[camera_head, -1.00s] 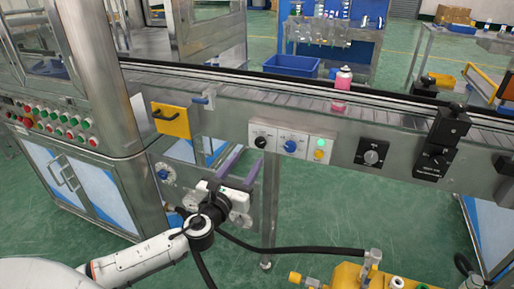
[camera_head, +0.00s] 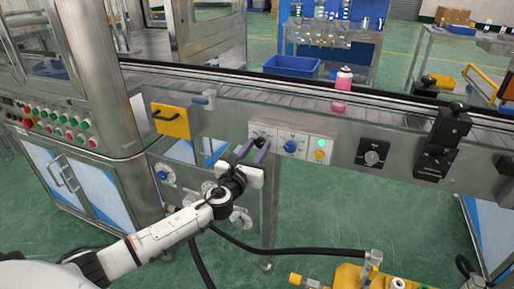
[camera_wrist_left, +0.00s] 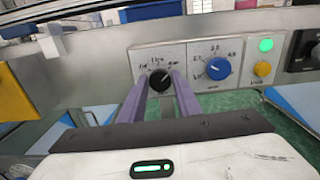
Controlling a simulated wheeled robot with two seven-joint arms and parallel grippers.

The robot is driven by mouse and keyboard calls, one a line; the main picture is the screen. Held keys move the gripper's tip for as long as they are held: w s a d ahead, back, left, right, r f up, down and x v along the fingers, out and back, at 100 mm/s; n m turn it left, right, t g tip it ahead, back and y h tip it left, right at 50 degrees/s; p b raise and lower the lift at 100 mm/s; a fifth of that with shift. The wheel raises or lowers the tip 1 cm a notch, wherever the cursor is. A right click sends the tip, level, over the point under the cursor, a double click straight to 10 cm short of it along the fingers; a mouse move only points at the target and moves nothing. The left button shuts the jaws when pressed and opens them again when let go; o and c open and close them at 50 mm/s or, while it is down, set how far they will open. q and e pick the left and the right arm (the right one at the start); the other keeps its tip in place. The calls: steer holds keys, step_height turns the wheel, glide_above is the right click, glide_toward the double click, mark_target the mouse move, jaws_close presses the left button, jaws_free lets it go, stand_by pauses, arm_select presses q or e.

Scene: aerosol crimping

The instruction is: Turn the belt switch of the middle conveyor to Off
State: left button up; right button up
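The belt switch, a small black rotary knob (camera_wrist_left: 159,80) with a pale pointer mark tilted to the upper right, sits on a light plate on the conveyor's front panel. Printed labels arc above it, too small to read surely. My left gripper (camera_head: 254,147) is at this plate in the head view and mostly covers the knob there. In the left wrist view its two purple fingers (camera_wrist_left: 161,77) stand apart, one on each side of the knob, with what looks like a small gap. Whether they touch it is unclear. My right gripper is not in view.
Right of the switch are a blue knob (camera_head: 290,146), a lit green lamp (camera_head: 321,143) and a yellow button (camera_head: 319,156). A black dial box (camera_head: 372,153) is farther right. A yellow handled box (camera_head: 171,121) is at left. A pink can (camera_head: 343,83) stands on the conveyor.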

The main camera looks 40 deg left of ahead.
arm_select(q)
steer(key=c, duration=0.5)
steer(key=shift+c, duration=0.2)
steer(key=shift+n, duration=0.4)
steer(key=n+b, duration=0.1)
steer(key=n, duration=0.2)
steer(key=shift+n, duration=0.3)
steer(key=n, duration=0.5)
steer(key=shift+a+b, duration=0.1)
steer(key=shift+b, duration=0.3)
steer(key=n, duration=0.6)
steer(key=shift+f+n, duration=0.1)
steer(key=shift+n, duration=2.1)
